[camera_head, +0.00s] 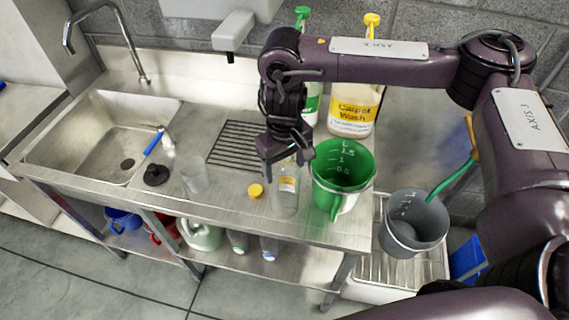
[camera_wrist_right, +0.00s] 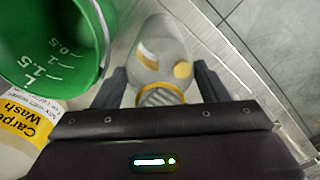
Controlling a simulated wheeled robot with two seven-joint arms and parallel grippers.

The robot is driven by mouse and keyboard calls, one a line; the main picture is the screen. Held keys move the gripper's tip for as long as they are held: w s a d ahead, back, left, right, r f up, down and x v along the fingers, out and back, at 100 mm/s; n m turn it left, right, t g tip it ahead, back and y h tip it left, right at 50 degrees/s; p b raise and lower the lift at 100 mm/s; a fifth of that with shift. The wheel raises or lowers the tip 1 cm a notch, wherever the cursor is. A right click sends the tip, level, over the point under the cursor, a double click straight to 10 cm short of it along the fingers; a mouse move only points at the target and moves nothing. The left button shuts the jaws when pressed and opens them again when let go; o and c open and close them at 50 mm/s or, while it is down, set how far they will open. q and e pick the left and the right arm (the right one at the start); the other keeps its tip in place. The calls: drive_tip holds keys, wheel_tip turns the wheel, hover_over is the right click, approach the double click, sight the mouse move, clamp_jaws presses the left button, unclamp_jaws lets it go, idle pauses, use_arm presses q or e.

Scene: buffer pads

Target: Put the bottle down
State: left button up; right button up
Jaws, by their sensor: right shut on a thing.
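A clear bottle with a yellow-edged label (camera_head: 287,187) is at the front of the steel counter (camera_head: 225,197), roughly upright. My right gripper (camera_head: 286,156) is shut on its upper part from above. In the right wrist view the bottle (camera_wrist_right: 158,50) sits between the two fingers (camera_wrist_right: 163,88), with a yellow ring at its neck. I cannot tell whether its base touches the counter. A loose yellow cap (camera_head: 255,191) lies on the counter just left of the bottle. My left gripper is not in view.
A green measuring bucket (camera_head: 343,170) stands close right of the bottle; a grey bucket (camera_head: 413,222) is further right. Carpet Wash (camera_head: 352,112) stands behind. A drain grille (camera_head: 232,146), clear cup (camera_head: 195,175), black plug (camera_head: 156,175) and sink (camera_head: 90,135) lie left. The counter's front edge is close.

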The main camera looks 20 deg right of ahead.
drive_tip(key=shift+f, duration=0.15)
drive_tip(key=o, duration=1.2)
drive_tip(key=shift+o, duration=0.2)
